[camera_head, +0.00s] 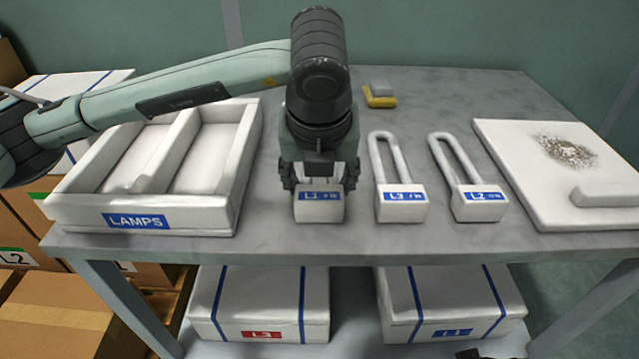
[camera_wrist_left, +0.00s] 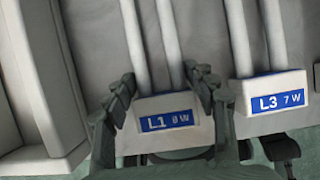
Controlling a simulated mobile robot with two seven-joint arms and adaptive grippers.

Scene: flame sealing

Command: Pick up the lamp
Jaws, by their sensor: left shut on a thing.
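The white LAMPS tray (camera_head: 215,215), with empty compartments, is on the left. A white board (camera_head: 510,165) with a dark speckled patch lies at the far right. A yellow-grey block (camera_head: 380,99) is behind.

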